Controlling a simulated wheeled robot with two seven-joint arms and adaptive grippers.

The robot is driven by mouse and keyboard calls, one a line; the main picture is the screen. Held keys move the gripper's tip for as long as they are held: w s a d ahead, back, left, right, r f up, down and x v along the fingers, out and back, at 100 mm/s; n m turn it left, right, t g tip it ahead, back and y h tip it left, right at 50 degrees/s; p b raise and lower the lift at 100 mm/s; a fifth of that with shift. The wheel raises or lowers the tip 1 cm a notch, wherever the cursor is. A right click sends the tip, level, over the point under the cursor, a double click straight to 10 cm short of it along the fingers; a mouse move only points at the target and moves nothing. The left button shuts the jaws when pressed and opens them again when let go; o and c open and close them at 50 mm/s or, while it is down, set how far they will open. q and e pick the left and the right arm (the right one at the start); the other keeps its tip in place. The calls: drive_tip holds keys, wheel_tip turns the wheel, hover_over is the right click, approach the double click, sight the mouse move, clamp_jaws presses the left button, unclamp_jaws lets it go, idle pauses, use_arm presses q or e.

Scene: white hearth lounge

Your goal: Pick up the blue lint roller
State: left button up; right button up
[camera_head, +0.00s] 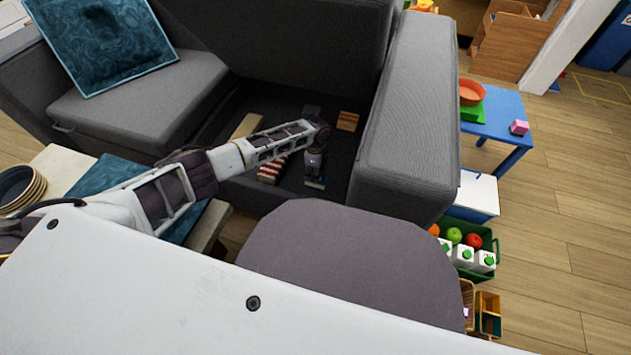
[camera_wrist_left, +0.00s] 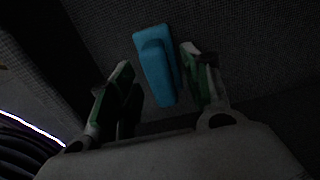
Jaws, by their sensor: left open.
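The blue lint roller (camera_wrist_left: 156,72) lies on the dark fabric floor of the sofa's open storage compartment, in the left wrist view. My left gripper (camera_wrist_left: 158,88) is open, with one green-and-white finger on each side of the roller and a gap visible on both sides. I cannot tell how far above the roller the fingers are. In the head view my left arm reaches into the compartment and the gripper (camera_head: 315,180) points down there, hiding most of the roller. My right gripper is not in view.
The grey sofa's armrest (camera_head: 408,120) walls the compartment on the right. A brown block (camera_head: 347,121), a beige item (camera_head: 246,127) and a red-striped item (camera_head: 270,168) lie in the compartment. A blue table (camera_head: 493,128) and a green crate (camera_head: 490,240) stand to the right. Wooden floor (camera_head: 570,220) is clear there.

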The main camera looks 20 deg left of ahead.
use_arm(q)
drive_tip(key=shift+f, duration=0.25)
idle(0.3)
clamp_jaws()
